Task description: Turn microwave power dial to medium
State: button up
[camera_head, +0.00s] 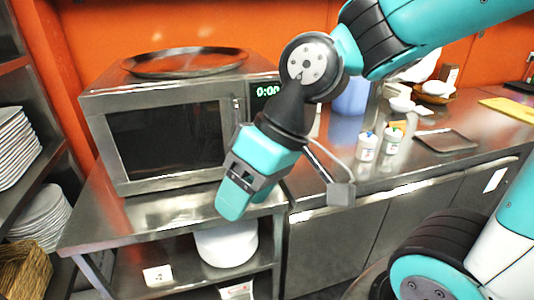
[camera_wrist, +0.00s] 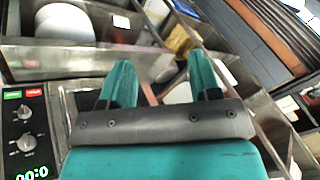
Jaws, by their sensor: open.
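The steel microwave (camera_head: 165,140) stands on the counter at left, door shut, with a green-lit display (camera_head: 267,91). In the head view my arm hides most of its control panel. In the wrist view the panel is at the left edge, with two round dials: one nearer the green and red buttons (camera_wrist: 24,112), one nearer the display (camera_wrist: 27,143). Their labels are too small to read, so I cannot tell which is the power dial. My gripper (camera_head: 235,198) points down in front of the microwave's lower right; its fingers (camera_wrist: 162,78) are apart and empty, away from both dials.
A round metal tray (camera_head: 185,62) lies on the microwave. White jars (camera_head: 367,146) and a dark tray (camera_head: 446,140) stand on the counter at right. Plate racks (camera_head: 16,135) stand at far left.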

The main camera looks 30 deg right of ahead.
jog(key=w+d+f+m+t+y+b, duration=0.2)
jog(key=w+d+f+m+t+b, duration=0.2)
jog(key=w+d+f+b, duration=0.35)
jog(key=w+d+f+m+t+h+b, duration=0.35)
jog(key=d+m+t+b, duration=0.2)
jog(key=d, duration=0.45)
jog(key=w+d+f+m+t+h+b, duration=0.2)
jog(key=w+d+f+m+t+b, duration=0.25)
jog(key=d, duration=0.65)
jog(key=w+a+f+m+p, duration=0.1)
jog(key=w+a+f, duration=0.1)
jog(key=w, duration=1.3)
jog(key=shift+w+a+f, duration=0.2)
jog(key=shift+w+a, duration=0.05)
jog(key=shift+w, duration=0.15)
jog(key=c, duration=0.9)
